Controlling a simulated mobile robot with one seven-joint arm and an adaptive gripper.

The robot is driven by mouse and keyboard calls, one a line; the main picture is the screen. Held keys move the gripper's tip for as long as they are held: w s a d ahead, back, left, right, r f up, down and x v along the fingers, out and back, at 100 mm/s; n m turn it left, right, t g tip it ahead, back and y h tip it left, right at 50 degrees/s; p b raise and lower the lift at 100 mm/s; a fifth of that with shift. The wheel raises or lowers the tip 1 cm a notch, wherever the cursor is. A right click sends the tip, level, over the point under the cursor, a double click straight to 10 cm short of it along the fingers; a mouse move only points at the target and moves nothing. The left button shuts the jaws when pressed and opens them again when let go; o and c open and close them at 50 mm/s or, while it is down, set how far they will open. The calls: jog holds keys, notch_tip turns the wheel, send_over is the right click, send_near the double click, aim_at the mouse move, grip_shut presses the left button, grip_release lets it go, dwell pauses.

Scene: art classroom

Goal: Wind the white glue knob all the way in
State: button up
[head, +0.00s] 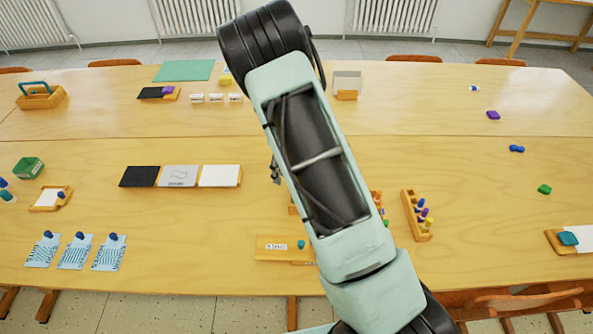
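I cannot single out the white glue knob for certain. A wooden block (272,254) at the front centre carries a white label with small marks and a teal knob (301,244). At the left edge stand small white bottles with blue tops (5,191), partly cut off. A small white-and-blue piece (474,88) lies at the back right. My arm crosses the middle of the view and hides part of the table. A small dark part that may be my gripper (275,172) peeks out left of the arm; its fingers and any contact are hidden.
The wooden table (470,200) is largely clear on the right. A wooden rack (411,215) of coloured pegs stands right of my arm. A row of black, grey and white panels (219,176) lies left. A green box (28,168) and blue-knobbed cards (75,252) are farther left.

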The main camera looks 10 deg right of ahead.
notch_tip(320, 180, up, 5)
jog(key=p, duration=0.3)
jog(key=shift+r, duration=0.15)
dwell(0.6)
